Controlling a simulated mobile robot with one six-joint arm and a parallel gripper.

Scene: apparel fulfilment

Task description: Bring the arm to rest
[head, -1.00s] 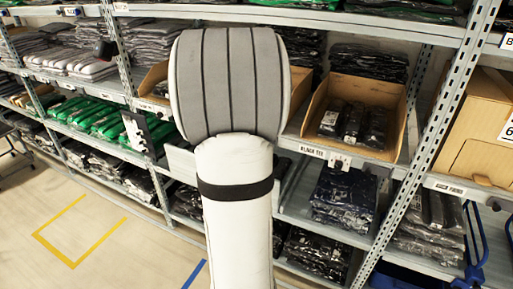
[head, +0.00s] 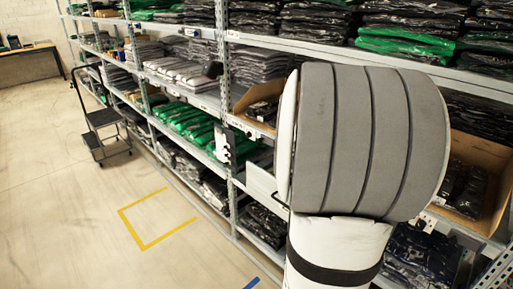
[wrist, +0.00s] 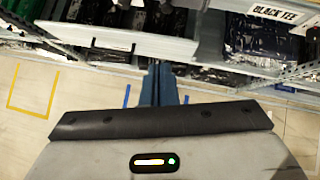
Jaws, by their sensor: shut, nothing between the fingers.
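My gripper (wrist: 159,84) shows in the wrist view as two blue fingers side by side, shut with nothing between them. Its tips are in front of a shelf edge, with the floor below; I cannot tell the gap to the shelf. In the head view my arm (head: 365,140), with a grey ribbed cover and a white link, is raised large at the right. It hides part of the shelving, and the gripper cannot be made out there.
A long metal rack (head: 228,100) holds folded dark and green bagged garments. A cardboard bin (head: 490,168) stands right of my arm. A black trolley (head: 103,130) stands on the left floor, near a yellow floor marking (head: 150,243).

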